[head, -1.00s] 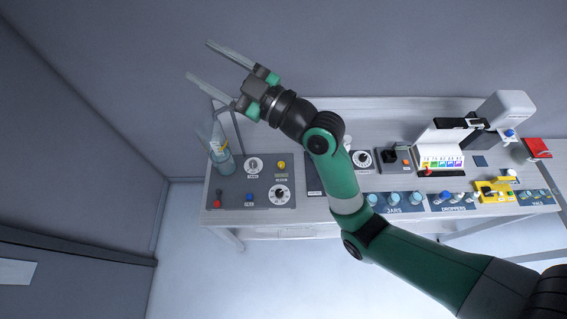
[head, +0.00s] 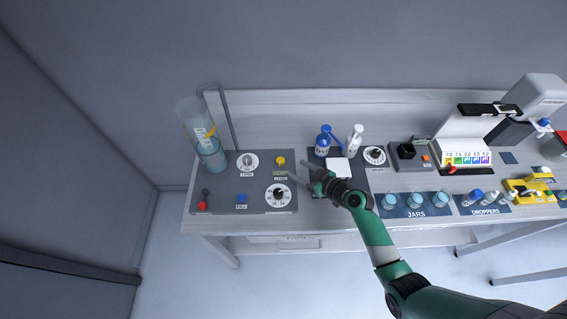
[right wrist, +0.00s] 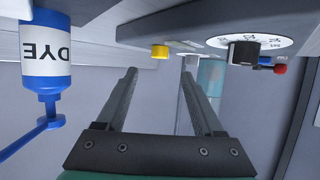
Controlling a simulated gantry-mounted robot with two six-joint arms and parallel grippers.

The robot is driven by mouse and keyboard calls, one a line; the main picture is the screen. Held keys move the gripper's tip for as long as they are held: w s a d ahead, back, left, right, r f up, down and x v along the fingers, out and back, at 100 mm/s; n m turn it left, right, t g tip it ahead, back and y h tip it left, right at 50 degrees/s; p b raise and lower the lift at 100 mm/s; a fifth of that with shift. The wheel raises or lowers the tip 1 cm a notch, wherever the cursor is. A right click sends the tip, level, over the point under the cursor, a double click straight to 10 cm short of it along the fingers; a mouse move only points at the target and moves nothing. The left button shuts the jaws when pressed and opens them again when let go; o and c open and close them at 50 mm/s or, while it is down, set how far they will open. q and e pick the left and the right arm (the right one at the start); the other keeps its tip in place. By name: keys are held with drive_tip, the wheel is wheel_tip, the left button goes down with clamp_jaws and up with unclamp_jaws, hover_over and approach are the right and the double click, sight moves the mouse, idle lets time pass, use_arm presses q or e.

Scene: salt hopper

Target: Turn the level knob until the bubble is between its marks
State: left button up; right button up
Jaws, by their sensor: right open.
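The yellow knob (head: 280,160) stands at the upper right of the grey panel, above a small greenish strip (head: 280,174) that looks like the level window. The bubble and its marks are too small to make out. My right gripper (head: 296,170) is open and empty, just right of the yellow knob, with its fingers pointing left. In the right wrist view, the yellow knob (right wrist: 160,52) shows beyond the spread fingertips (right wrist: 160,73), apart from them. My left gripper is not in view.
A black knob on a white dial (head: 278,195) sits below the yellow knob. A clear cylinder (head: 211,152) stands at the panel's left. A blue dye bottle (head: 325,141) and a white bottle (head: 354,139) stand behind my right gripper. Jars (head: 415,200) are to the right.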

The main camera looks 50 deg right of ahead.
sight(281, 161)
drive_tip(key=b+x, duration=0.2)
drive_tip(key=x, duration=0.5)
drive_tip(key=shift+w+f, duration=0.25)
drive_tip(key=shift+w, duration=0.45)
clamp_jaws()
drive_tip(key=m+h+p, duration=0.2)
drive_tip(key=p, duration=0.1)
drive_tip(key=shift+a+r+p, duration=0.2)
drive_tip(key=shift+r+p, duration=0.05)
drive_tip(key=shift+p, duration=0.05)
drive_tip(key=shift+f+m+h+p, duration=0.1)
drive_tip(key=shift+m+h+p, duration=0.2)
drive_tip(key=shift+h+p, duration=0.2)
drive_tip(key=shift+f, duration=0.1)
